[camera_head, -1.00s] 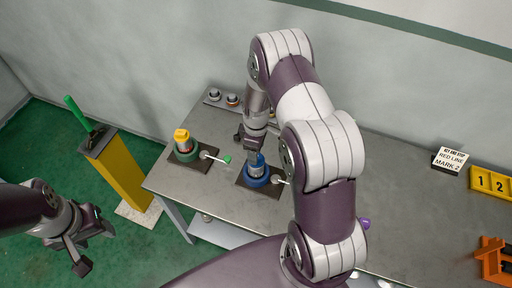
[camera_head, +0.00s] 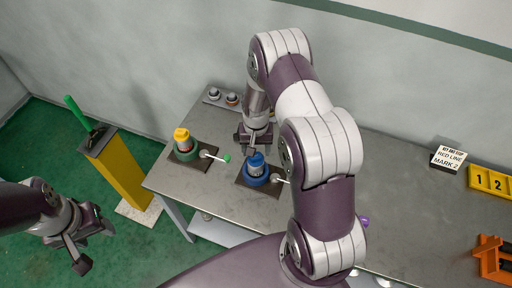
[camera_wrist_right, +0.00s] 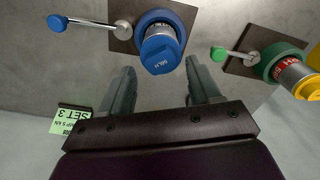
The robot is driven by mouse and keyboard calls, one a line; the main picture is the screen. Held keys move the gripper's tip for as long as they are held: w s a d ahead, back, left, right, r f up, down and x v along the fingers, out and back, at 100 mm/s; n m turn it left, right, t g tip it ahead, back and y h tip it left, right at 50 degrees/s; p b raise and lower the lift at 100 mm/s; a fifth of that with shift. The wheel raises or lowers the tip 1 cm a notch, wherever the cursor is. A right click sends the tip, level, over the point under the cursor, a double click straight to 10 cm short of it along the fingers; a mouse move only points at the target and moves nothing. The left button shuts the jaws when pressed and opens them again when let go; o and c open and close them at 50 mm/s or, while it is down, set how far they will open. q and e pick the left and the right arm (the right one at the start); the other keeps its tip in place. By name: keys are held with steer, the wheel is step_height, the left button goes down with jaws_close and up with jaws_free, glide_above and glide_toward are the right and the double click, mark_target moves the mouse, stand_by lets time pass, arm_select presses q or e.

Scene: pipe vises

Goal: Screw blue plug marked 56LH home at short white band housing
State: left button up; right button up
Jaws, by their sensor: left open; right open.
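The blue plug marked 56LH (camera_wrist_right: 162,52) sits on a grey metal housing (camera_wrist_right: 157,31) in the blue vise (camera_wrist_right: 150,17). In the head view the blue plug (camera_head: 257,160) is upright on top of that housing. I cannot make out a white band on the housing. My right gripper (camera_head: 253,143) is open and empty, just behind the blue plug. In the right wrist view the plug shows between and beyond its two spread fingers, apart from them. My left gripper (camera_head: 80,238) is open and empty over the floor, left of the table.
A green vise (camera_head: 184,153) holds another housing with a yellow plug (camera_head: 182,134). A green SET 3 card (camera_wrist_right: 72,118) lies on the table. A yellow post (camera_head: 122,168) stands left of the table. A RED LINE MARK 2 sign (camera_head: 449,159) and a yellow number block (camera_head: 490,181) are at right.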

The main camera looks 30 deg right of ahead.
step_height(320, 180, down, 2)
steer(key=shift+f+b, duration=0.1)
steer(key=shift+b, duration=0.6)
jaws_close()
steer(key=n, duration=0.5)
steer(key=shift+n, duration=0.4)
steer(key=n, duration=0.5)
steer(key=shift+n+p, duration=0.3)
steer(key=n, duration=0.3)
